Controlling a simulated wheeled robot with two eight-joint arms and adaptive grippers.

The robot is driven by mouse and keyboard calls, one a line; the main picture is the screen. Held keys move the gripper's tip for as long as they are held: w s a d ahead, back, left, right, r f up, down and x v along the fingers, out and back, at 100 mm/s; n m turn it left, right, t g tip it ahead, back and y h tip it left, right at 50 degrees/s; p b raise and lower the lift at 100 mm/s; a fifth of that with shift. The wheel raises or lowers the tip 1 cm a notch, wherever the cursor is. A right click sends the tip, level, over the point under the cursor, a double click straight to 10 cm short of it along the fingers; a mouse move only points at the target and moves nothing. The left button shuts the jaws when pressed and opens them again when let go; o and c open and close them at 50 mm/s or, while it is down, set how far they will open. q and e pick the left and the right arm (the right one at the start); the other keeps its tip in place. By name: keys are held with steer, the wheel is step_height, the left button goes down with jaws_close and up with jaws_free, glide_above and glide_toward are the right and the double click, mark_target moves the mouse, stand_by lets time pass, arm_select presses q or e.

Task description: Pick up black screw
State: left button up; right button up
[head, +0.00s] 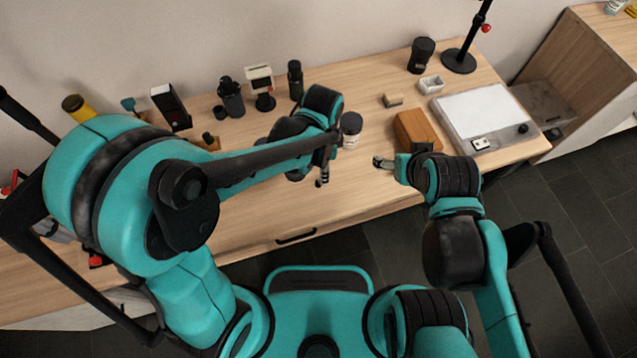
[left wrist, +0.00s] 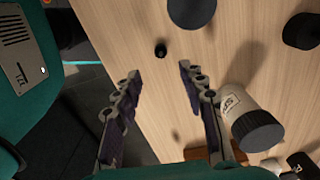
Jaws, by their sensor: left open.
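A small black piece, which looks like the black screw (left wrist: 161,50), stands on the wooden table (left wrist: 215,60) near its edge in the left wrist view. I cannot make it out in the head view. My left gripper (left wrist: 158,74) is open and empty, and the screw appears just beyond the gap between its fingertips, not touching them. In the head view this gripper (head: 323,180) hangs over the table's middle front. My right gripper (head: 380,162) is over the front edge to the right; its finger gap is too small to judge.
A white jar with a black lid (head: 351,126) stands close to my left gripper; it also shows beside one finger in the left wrist view (left wrist: 236,103). An orange-brown box (head: 411,126) and a light-coloured device (head: 482,115) lie right. Several dark containers (head: 232,98) line the back.

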mark_target(318, 183)
arm_select(q)
steer(key=f+b, duration=0.1)
steer(key=f, duration=0.1)
steer(key=f+b, duration=0.1)
steer(key=f, duration=0.2)
steer(key=f+b, duration=0.1)
steer(key=f, duration=0.1)
steer(key=shift+w+a+f+b, duration=0.15)
steer(key=shift+a+f+b, duration=0.1)
steer(key=shift+f+b, duration=0.15)
steer(key=shift+r, duration=0.15)
steer(key=shift+c, duration=0.3)
jaws_close()
